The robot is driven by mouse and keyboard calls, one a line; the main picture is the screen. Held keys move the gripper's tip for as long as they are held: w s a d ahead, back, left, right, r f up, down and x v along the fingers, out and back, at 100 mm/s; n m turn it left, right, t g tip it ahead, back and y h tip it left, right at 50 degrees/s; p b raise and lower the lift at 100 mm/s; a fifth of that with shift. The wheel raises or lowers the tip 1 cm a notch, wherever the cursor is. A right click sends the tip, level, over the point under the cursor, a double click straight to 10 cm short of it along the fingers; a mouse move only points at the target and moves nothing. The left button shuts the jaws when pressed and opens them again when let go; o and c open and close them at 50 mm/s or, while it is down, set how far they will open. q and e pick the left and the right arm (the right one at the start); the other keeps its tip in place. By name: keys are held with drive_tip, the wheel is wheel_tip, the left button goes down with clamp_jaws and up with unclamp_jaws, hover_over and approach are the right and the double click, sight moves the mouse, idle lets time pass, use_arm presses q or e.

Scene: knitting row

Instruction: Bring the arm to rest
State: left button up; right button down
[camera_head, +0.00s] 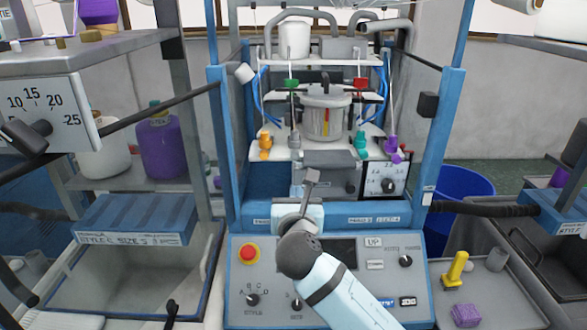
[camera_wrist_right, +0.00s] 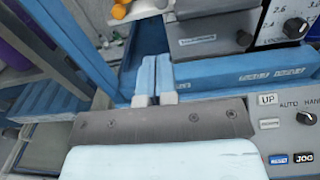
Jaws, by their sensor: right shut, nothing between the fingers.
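My right arm reaches up from the bottom of the head view, over the control panel (camera_head: 340,285) of the knitting machine. My right gripper (camera_head: 300,202) is at the panel's top edge, in front of the machine's blue front rail; its fingertips are hard to make out there. In the right wrist view the two pale blue fingers (camera_wrist_right: 154,72) are together with nothing between them. They point toward the blue rail (camera_wrist_right: 240,65). I cannot tell whether they touch it. My left gripper is in neither view.
A red button (camera_head: 249,253) and knobs sit on the panel around my forearm. Blue posts (camera_head: 224,140) stand on both sides. A tray at right holds a yellow peg (camera_head: 455,267) and a purple block (camera_head: 466,315). A blue bin (camera_head: 465,185) stands behind it.

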drive_tip(key=s+d+f+m+g+y, duration=0.1)
drive_tip(key=s+d+f+m, duration=0.2)
drive_tip(key=f, duration=0.4)
drive_tip(key=s+d+f+m+g, duration=0.2)
drive_tip(key=s+f+m, duration=0.1)
drive_tip(key=f+m, duration=0.35)
drive_tip(key=s+d+f+m+g+y, duration=0.15)
drive_tip(key=s+f+m, duration=0.25)
drive_tip(key=f, duration=0.4)
drive_tip(key=s+d+f+m+g, duration=0.1)
drive_tip(key=s+d+f+m, duration=0.5)
drive_tip(key=s+m, duration=0.3)
drive_tip(key=s+d+f+m+g, duration=0.1)
drive_tip(key=s+d+f+m, duration=0.5)
drive_tip(key=s+f+m, duration=0.3)
drive_tip(key=s+m, duration=0.1)
drive_tip(key=s, duration=0.2)
drive_tip(key=shift+s, duration=0.3)
